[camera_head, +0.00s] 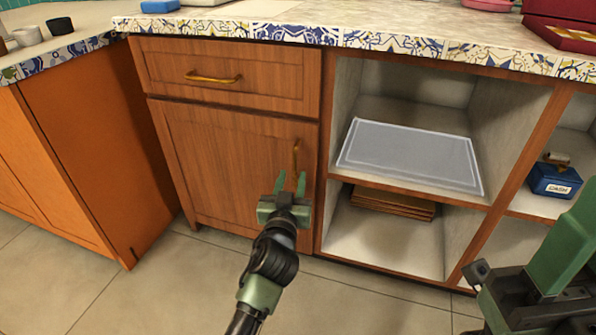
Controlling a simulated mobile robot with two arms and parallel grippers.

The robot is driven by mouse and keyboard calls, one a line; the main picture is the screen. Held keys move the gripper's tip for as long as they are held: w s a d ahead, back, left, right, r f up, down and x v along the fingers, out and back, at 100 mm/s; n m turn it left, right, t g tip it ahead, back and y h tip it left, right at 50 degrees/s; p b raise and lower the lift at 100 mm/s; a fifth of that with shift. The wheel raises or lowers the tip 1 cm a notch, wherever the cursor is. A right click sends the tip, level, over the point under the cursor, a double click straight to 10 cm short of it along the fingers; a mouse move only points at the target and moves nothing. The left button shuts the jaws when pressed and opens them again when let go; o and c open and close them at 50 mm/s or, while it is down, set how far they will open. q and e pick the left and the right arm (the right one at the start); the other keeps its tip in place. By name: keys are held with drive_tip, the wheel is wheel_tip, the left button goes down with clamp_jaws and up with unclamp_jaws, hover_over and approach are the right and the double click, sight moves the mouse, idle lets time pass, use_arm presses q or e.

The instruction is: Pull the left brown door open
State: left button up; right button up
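The left brown door (222,160) is a wooden cabinet door below a drawer, and it looks closed. Its brass handle (296,155) is a short vertical bar near the door's upper right edge. My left gripper (290,184) is in front of the door, just below the handle, with its two green fingers apart and pointing up at it. I cannot tell whether the fingers touch the handle; nothing shows between them. My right gripper (480,272) is only partly in view at the lower right, and its fingers are not clear.
A drawer (230,72) with a brass handle sits above the door. Open shelves on the right hold a grey panel (411,155), brown boards (392,203) and a blue box (555,181). An orange cabinet (95,140) stands at the left. Tiled floor in front is clear.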

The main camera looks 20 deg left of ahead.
sight(295, 168)
use_arm(q)
drive_tip(key=w, duration=0.1)
drive_tip(key=w+b, duration=0.1)
drive_tip(key=w, duration=0.2)
drive_tip(key=shift+w+a+f, duration=0.1)
drive_tip(key=shift+a+f, duration=0.05)
drive_tip(key=shift+a, duration=0.2)
drive_tip(key=shift+w+a, duration=0.1)
drive_tip(key=shift+w, duration=0.55)
clamp_jaws()
idle(0.5)
